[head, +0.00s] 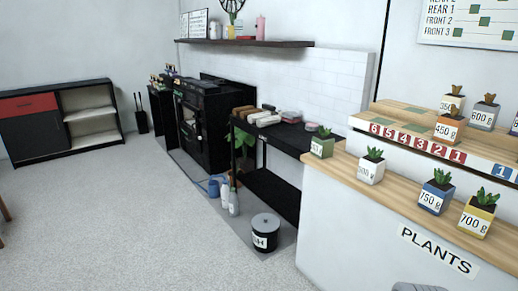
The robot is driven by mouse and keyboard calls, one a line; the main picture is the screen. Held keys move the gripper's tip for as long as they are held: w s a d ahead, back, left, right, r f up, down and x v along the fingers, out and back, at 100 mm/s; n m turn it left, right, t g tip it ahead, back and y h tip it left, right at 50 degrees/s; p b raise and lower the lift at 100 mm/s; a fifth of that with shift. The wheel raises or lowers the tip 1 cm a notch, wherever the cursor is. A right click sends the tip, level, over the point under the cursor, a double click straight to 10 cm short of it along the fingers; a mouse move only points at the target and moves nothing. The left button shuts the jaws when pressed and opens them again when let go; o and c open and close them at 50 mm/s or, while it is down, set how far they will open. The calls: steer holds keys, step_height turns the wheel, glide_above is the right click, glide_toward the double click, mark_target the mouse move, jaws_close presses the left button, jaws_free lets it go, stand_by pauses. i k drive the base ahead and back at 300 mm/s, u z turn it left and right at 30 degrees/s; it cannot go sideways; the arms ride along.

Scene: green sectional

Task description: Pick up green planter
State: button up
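A small green planter (321,146) with a plant and a weight label stands upright at the far left end of the wooden counter (400,189). A white planter (369,170), a blue planter (434,198) and a yellow planter (477,220) stand along the same counter to its right. Another planter (515,128), partly green, is cut off at the right edge. My gripper is not in view; a grey shape at the bottom edge is too cropped to tell.
A raised wooden shelf (400,114) with red number tags holds an orange planter (449,131) and others. A black table (283,136) with several items stands left of the counter. A black bin (264,233) and bottles (233,201) stand on the floor. The left floor is clear.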

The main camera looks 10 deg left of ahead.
mark_target(323, 145)
steer(key=u, duration=1.55)
steer(key=i, duration=2.45)
steer(key=z, duration=0.55)
